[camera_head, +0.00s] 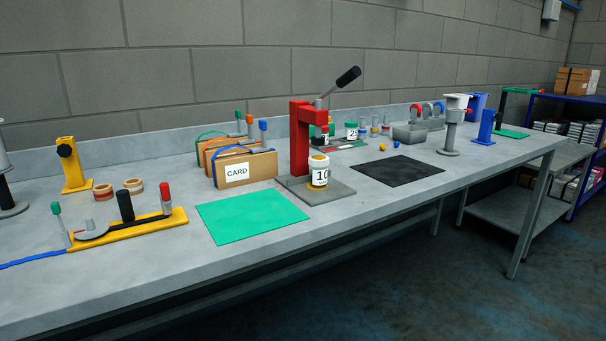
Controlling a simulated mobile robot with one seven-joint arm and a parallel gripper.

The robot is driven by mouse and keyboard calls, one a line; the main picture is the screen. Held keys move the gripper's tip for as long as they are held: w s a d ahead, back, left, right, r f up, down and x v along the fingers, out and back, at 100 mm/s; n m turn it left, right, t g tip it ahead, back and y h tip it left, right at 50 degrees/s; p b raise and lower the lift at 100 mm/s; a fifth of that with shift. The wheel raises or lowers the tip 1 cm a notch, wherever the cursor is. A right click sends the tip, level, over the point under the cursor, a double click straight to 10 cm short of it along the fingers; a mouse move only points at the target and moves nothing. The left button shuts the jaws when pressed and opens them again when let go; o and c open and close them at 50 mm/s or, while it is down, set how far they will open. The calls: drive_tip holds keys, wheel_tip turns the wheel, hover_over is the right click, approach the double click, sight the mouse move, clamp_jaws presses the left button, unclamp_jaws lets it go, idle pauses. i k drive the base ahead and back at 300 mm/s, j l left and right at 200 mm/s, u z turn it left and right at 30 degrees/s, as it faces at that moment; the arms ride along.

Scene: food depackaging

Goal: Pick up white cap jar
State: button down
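A small jar with a white top (318,170) stands upright on the grey base plate (337,192) of a red lever press (301,135). It has amber bands and a white label with black digits that look like "10". The press head is close above or behind the jar; I cannot tell whether they touch. A jar with a green cap (351,131) and a "25" label stands further back. Another green-capped jar (325,136) is partly hidden behind the press. My gripper is not in view.
Left of the press are a green mat (250,214), cardboard boxes (247,169) marked CARD and a yellow tool (128,227). The grey bench front (330,215) is clear.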

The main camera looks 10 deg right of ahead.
sight(318, 175)
drive_tip(key=i+l+z, duration=0.35)
drive_tip(key=l+z, duration=0.15)
drive_tip(key=i+l+z, duration=0.5)
drive_tip(key=k+j, duration=0.05)
drive_tip(key=k, duration=0.05)
